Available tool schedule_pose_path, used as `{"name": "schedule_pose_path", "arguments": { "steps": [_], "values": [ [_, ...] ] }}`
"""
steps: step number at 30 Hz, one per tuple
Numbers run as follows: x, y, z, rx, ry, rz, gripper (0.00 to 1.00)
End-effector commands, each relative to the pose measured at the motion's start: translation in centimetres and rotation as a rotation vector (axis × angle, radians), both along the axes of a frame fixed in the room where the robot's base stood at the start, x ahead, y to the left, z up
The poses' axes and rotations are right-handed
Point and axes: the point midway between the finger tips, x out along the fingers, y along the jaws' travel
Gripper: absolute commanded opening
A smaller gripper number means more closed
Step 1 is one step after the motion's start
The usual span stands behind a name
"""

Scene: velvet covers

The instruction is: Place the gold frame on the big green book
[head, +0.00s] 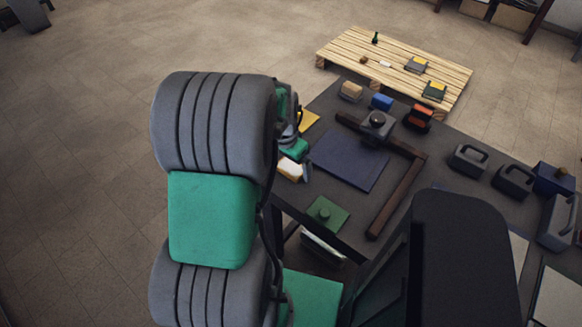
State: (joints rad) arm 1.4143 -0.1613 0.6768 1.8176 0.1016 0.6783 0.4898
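I cannot make out the gold frame for certain. A yellow flat piece (309,120) shows at the table's left edge, partly hidden by my arm. A green flat square (334,223) with a small green knob on it lies near the table's front edge; I cannot tell whether it is the big green book. My arm fills the left middle. Its far end is over the table's left edge, and my gripper's fingers cannot be made out.
The dark table (455,134) bears a blue flat panel (350,158), a brown L-shaped bar (398,197), a grey block with a black knob (377,124), an orange-and-black thing (418,117) and grey handled weights (468,160). A wooden pallet (345,50) stands behind. Floor at left is clear.

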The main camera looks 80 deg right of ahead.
Motion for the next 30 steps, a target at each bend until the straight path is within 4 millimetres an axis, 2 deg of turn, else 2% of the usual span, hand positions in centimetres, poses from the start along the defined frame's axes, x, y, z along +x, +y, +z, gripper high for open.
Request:
{"name": "schedule_pose_path", "arguments": {
  "steps": [2,21,23,24,30],
  "values": [
    [0.01,0.01,0.01,0.0,0.0,0.0,0.93],
    [0.03,0.01,0.06,0.0,0.0,0.001,0.41],
    [0.03,0.0,0.07,0.0,0.0,0.001,0.38],
    [0.03,0.0,0.07,0.0,0.0,0.001,0.33],
    [0.04,-0.02,0.18,-0.001,0.0,0.001,0.31]
  ]
}}
